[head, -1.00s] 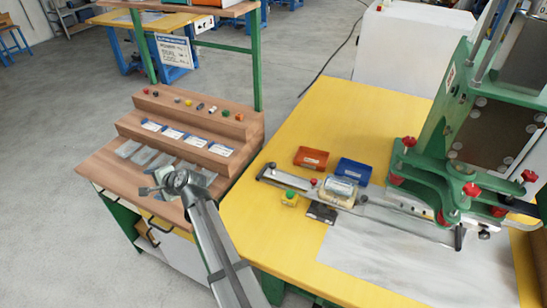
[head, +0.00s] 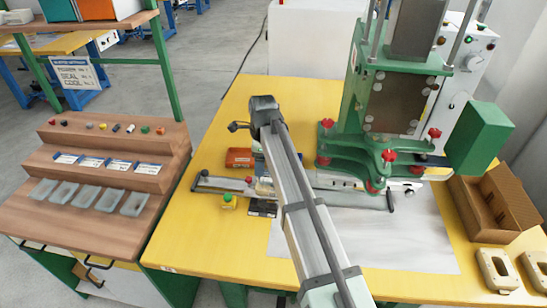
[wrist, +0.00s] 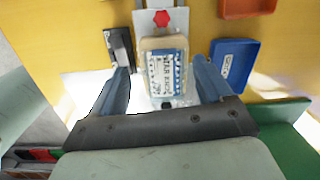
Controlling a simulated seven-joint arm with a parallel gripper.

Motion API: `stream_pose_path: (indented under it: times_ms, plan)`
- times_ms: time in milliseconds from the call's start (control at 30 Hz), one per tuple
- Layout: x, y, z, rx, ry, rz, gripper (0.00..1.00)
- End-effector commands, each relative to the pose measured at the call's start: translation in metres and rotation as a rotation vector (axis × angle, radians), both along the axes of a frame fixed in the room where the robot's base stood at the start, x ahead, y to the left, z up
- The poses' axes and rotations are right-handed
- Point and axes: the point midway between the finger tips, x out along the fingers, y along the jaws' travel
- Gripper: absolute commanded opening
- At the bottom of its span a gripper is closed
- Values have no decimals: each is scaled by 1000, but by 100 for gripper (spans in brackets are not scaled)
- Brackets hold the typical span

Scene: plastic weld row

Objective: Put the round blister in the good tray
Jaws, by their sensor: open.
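In the wrist view a clear blister pack with a blue-and-white printed card (wrist: 166,75) sits in a cream holder (wrist: 163,43) on the sliding metal bar (wrist: 148,20). I cannot tell whether its dome is round. My gripper (wrist: 161,66) is open, its fingers on either side of the pack in the picture; contact is not visible. A blue tray (wrist: 235,62) with a label lies just right of the pack. An orange tray (wrist: 248,6) lies farther up; it also shows in the head view (head: 239,157). I cannot tell which is the good tray.
The green press (head: 345,140) with red knobs stands to the right. A cardboard box (head: 492,205) is at far right. Clear blister shells (head: 88,197) lie on the wooden rack at left.

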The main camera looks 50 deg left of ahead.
Motion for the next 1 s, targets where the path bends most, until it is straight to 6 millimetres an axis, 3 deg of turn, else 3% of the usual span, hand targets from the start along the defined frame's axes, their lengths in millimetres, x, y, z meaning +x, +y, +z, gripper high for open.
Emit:
stream_pose_path:
  times_ms: [100,200,467,1000]
  plan:
    - [27,-17,7,-51,-15,-82,79]
    - [36,-24,8,-73,-23,-114,79]
    - [37,-26,0,-78,-25,-122,79]
    - [37,-25,-53,-76,-24,-119,79]
